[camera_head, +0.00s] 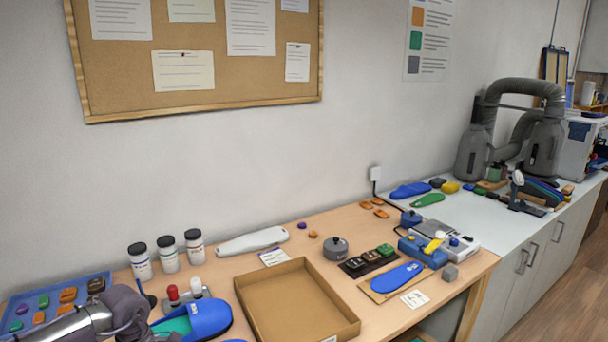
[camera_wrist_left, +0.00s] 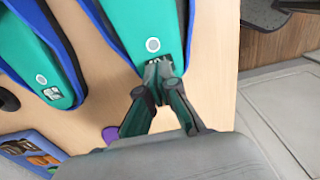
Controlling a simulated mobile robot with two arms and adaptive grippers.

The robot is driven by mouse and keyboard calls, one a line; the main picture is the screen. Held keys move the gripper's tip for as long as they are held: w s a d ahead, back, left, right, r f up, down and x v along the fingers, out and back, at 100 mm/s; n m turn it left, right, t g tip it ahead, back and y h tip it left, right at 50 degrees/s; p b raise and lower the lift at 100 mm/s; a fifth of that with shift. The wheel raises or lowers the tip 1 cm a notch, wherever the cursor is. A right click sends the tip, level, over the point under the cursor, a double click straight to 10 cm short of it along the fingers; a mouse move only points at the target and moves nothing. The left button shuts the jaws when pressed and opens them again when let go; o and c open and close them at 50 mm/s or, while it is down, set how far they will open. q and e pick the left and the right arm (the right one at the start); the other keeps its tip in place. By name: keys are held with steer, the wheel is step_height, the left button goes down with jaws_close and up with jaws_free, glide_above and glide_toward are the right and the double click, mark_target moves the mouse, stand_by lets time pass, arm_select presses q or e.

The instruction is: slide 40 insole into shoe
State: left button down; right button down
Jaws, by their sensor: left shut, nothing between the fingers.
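A blue shoe with a teal insole inside (camera_head: 205,318) sits at the front left of the table. In the left wrist view, two blue-rimmed shapes with teal surfaces show, one at left (camera_wrist_left: 38,55) and one in the middle (camera_wrist_left: 140,25). Each has a pale round dot and a small dark print, too small to read. My left gripper (camera_wrist_left: 160,72) is shut and empty, its fingertips at the near end of the middle teal surface; I cannot tell whether they touch it. In the head view my left arm hides its fingertips. My right gripper is not in view.
An empty cardboard tray (camera_head: 345,325) lies right of the shoe. A blue tray of small parts (camera_head: 92,282), white bottles (camera_head: 169,254) and a white shoe form (camera_head: 252,240) stand behind. A blue insole (camera_head: 397,277) lies on a board at right. The table edge (camera_wrist_left: 222,90) is close to my left gripper.

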arm_select(q)
steer(key=shift+f+b, duration=0.8)
steer(key=shift+f, duration=0.15)
stand_by(0.5)
steer(key=shift+d+f, duration=0.1)
steer(key=shift+d, duration=0.15)
stand_by(0.4)
steer(key=shift+w+d, duration=0.15)
steer(key=shift+w, duration=0.15)
steer(key=shift+r+p, duration=1.8)
steer(key=shift+r, duration=1.7)
steer(key=shift+s, duration=0.1)
